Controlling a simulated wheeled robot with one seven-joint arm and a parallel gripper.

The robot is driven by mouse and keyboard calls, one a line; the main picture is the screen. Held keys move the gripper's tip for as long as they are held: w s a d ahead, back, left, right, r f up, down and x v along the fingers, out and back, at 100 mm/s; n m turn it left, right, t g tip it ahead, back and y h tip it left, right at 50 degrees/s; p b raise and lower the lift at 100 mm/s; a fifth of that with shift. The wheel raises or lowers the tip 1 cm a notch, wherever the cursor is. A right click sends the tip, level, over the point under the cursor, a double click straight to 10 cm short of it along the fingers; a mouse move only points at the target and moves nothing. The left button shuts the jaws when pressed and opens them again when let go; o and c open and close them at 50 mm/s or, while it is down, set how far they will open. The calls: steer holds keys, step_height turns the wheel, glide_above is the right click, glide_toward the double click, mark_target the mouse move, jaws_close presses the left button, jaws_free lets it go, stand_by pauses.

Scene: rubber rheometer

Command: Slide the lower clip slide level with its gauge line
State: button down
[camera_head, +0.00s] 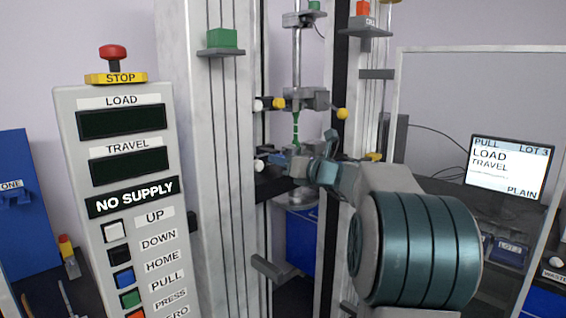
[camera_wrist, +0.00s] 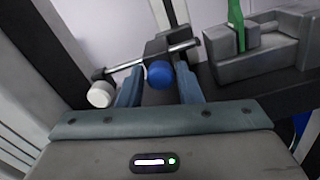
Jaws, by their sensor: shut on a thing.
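In the wrist view, my gripper (camera_wrist: 159,72) has a finger on each side of a blue knob (camera_wrist: 159,75) and is shut on it. The knob sits by a thin metal rod (camera_wrist: 183,47) with a white end cap (camera_wrist: 101,95). To its right a grey lower clamp (camera_wrist: 262,58) holds a green strip (camera_wrist: 236,18). In the head view, my gripper (camera_head: 312,168) is at the lower clamp, right of a white knob (camera_head: 260,165), and largely covers it. The green strip (camera_head: 295,128) runs up to the upper clamp (camera_head: 304,98). I cannot make out the gauge line.
Yellow knobs (camera_head: 342,113) flank the upper clamp close above my gripper. Tall frame columns (camera_head: 215,160) stand on both sides. A control panel (camera_head: 117,190) with a red stop button (camera_head: 113,55) is at left, a monitor (camera_head: 508,167) at right.

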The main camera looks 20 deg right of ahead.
step_height(320, 180, up, 4)
steer(key=p, duration=0.2)
steer(key=shift+r+p, duration=0.15)
steer(key=shift+p, duration=0.2)
steer(key=c, duration=1.2)
jaws_free()
steer(key=shift+s, duration=0.1)
steer(key=b+v, duration=0.2)
steer(key=v, duration=1.1)
steer(key=shift+s+d, duration=0.15)
steer(key=shift+s, duration=0.2)
